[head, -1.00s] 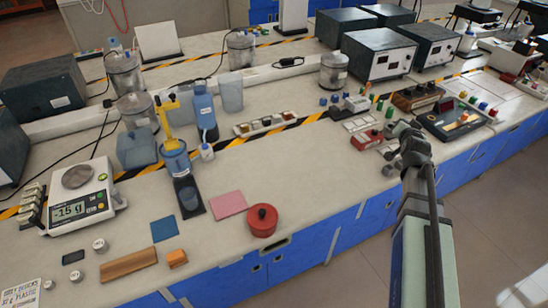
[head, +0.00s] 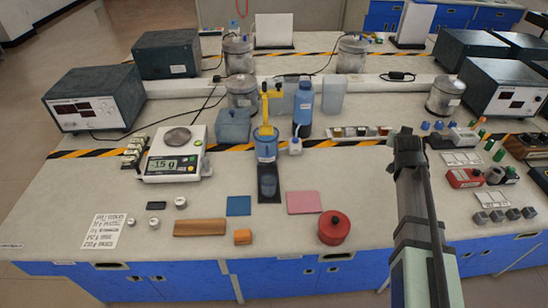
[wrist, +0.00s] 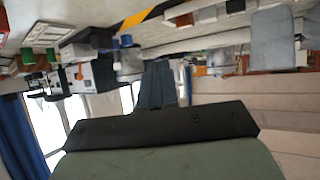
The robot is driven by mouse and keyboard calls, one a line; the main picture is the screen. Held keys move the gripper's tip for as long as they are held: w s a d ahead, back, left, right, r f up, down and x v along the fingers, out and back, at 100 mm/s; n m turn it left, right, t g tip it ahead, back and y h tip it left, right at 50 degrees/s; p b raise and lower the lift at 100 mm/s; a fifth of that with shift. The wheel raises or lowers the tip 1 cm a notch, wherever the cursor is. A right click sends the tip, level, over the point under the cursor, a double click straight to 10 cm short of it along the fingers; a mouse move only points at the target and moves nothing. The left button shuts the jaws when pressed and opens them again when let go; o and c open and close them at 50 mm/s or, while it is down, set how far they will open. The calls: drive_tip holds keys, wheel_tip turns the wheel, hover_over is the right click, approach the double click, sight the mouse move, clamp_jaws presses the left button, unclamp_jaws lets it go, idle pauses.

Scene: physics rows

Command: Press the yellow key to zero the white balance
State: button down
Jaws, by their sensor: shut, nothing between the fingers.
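The white balance (head: 196,175) stands at the left of the bench in the head view, with a round metal pan on top. My gripper (head: 407,138) is at the right, raised over the bench, far from the balance. Its fingers are together and empty. The wrist view shows the dark fingers (wrist: 160,85) shut, and no balance there.
A blue container with a yellow pump (head: 266,147), a blue bottle (head: 303,108) and a red pot (head: 334,228) stand between my gripper and the balance. Small weights (head: 181,202) and a wooden block (head: 200,228) lie in front.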

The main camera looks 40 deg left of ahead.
drive_tip(key=s+a+n, duration=0.2)
drive_tip(key=s+a, duration=0.3)
drive_tip(key=a, duration=0.4)
drive_tip(key=s+a+n, duration=0.2)
drive_tip(key=s+a, duration=0.3)
drive_tip(key=a, duration=0.4)
wheel_tip(320, 180, up, 6)
drive_tip(key=h, duration=0.3)
hover_over(191, 169)
drive_tip(key=s+d, duration=0.1)
drive_tip(key=s, duration=0.2)
drive_tip(key=shift+w+d+f+g, duration=0.1)
drive_tip(key=shift+d+f+g, duration=0.1)
drive_tip(key=shift+g, duration=0.2)
drive_tip(key=shift+w+a+f, duration=0.2)
drive_tip(key=shift+f, duration=1.25)
drive_tip(key=shift+w+a+f, duration=0.25)
drive_tip(key=shift+f, duration=1.15)
drive_tip(key=shift+w+a+f, duration=0.2)
drive_tip(key=shift+f, duration=1.25)
drive_tip(key=shift+f, duration=0.2)
drive_tip(key=shift+a+f, duration=0.1)
drive_tip(key=shift+f, duration=0.1)
